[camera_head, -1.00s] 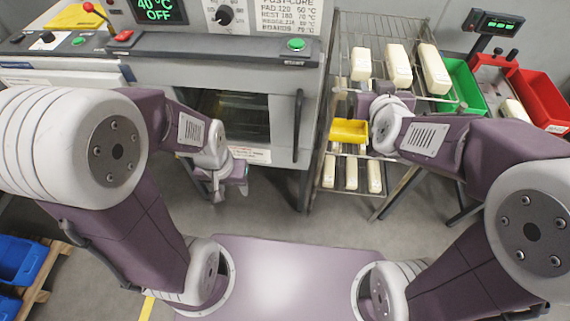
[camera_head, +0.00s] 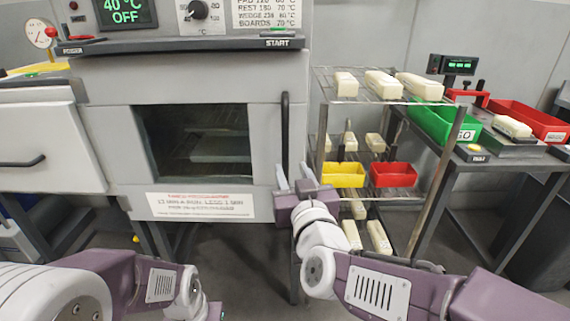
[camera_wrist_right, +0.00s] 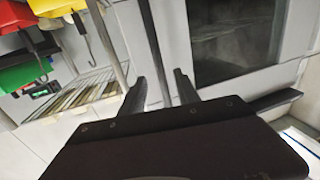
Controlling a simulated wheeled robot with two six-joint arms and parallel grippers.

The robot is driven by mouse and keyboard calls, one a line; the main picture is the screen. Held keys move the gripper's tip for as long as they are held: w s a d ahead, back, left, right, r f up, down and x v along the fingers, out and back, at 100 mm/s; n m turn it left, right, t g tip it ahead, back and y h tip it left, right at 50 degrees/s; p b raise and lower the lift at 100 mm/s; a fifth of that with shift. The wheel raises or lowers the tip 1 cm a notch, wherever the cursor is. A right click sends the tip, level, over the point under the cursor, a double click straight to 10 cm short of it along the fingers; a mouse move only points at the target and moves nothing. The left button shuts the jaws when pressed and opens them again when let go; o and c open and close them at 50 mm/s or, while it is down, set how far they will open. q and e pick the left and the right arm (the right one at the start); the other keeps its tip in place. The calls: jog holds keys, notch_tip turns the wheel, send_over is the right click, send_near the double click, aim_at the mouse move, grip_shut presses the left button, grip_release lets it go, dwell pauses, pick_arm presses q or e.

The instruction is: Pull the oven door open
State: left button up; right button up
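The oven door (camera_head: 262,150) is grey with a dark window and looks shut. Its handle (camera_head: 285,130) is a dark vertical bar on the right side; it also shows in the right wrist view (camera_wrist_right: 152,45). My right gripper (camera_head: 295,175) is at the handle's lower part. In the right wrist view its two fingers (camera_wrist_right: 160,80) are spread, with the bar running between them and gaps on both sides. Whether the bar is fully within the fingers' depth is unclear. My left gripper (camera_head: 212,311) is low at the bottom edge, mostly cut off.
A wire rack (camera_head: 345,98) with pale blocks stands right of the oven, holding a yellow bin (camera_head: 343,182) and a red bin (camera_head: 393,181). A table (camera_head: 500,152) with a green bin (camera_head: 432,120) is further right. Floor shows below the oven.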

aim_at(286, 156)
jog(key=w, duration=0.2)
jog(key=w+a+b, duration=0.1)
jog(key=w, duration=0.2)
jog(key=w+b, duration=0.1)
jog(key=w, duration=0.2)
jog(key=shift+w+a+f, duration=0.1)
jog(key=shift+a+f, duration=0.05)
jog(key=shift+a, duration=0.1)
grip_shut()
dwell(1.0)
